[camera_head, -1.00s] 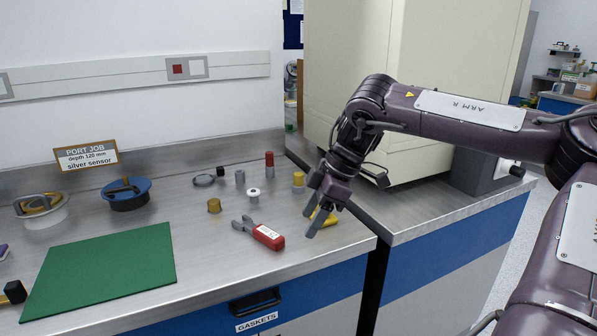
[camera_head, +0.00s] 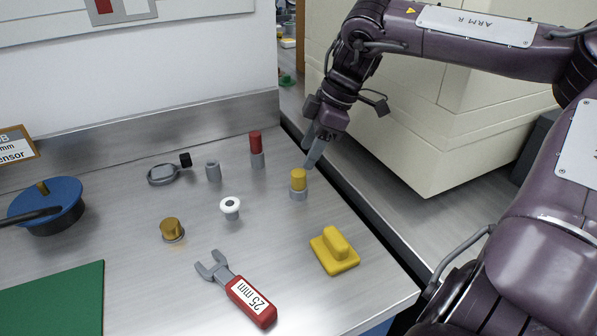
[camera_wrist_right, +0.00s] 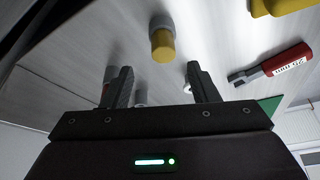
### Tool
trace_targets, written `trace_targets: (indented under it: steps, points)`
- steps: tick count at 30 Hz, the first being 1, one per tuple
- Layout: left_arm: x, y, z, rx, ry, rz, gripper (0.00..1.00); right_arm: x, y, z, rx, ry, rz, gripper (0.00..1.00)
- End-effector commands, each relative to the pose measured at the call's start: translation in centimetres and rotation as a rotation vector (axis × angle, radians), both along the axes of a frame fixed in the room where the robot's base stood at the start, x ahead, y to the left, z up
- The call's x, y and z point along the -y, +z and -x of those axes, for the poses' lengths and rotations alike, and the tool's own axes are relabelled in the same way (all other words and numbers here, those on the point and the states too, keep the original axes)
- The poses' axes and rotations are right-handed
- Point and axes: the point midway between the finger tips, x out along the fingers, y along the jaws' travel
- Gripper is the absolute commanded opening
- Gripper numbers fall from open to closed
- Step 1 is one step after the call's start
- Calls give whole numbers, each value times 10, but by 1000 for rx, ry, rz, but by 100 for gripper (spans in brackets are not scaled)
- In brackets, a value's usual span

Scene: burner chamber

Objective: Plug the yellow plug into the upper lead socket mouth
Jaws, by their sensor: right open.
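The yellow plug (camera_head: 298,180), a short cylinder with a yellow top and grey base, stands upright on the steel bench near its right edge. It also shows in the right wrist view (camera_wrist_right: 162,45), ahead of the fingers. My right gripper (camera_head: 314,150) is just above and behind the plug, fingers pointing down. In the wrist view the right gripper (camera_wrist_right: 160,82) has its fingers apart with nothing held; the plug appears beyond the tips, roughly in line with the gap. My left gripper is out of view. I cannot see the upper lead socket mouth.
A red-topped cylinder (camera_head: 256,148), grey cylinder (camera_head: 213,171), white ring piece (camera_head: 230,207) and brass knob (camera_head: 172,229) stand nearby. A yellow handled block (camera_head: 335,252) and red wrench (camera_head: 247,298) lie in front. A beige cabinet (camera_head: 400,135) stands right, beyond a gap.

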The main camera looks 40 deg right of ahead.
Motion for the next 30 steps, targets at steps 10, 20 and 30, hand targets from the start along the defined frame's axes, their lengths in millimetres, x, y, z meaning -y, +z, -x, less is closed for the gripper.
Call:
trace_targets:
  steps: [10, 20, 30]
  points:
    - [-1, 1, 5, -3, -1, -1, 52, -10, -46, -5, -4, 0, -3, 54]
    - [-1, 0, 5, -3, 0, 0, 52, -16, -63, -11, 1, -1, 0, 54]
    - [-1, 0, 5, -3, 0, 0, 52, -16, -63, -11, 1, -1, 0, 21]
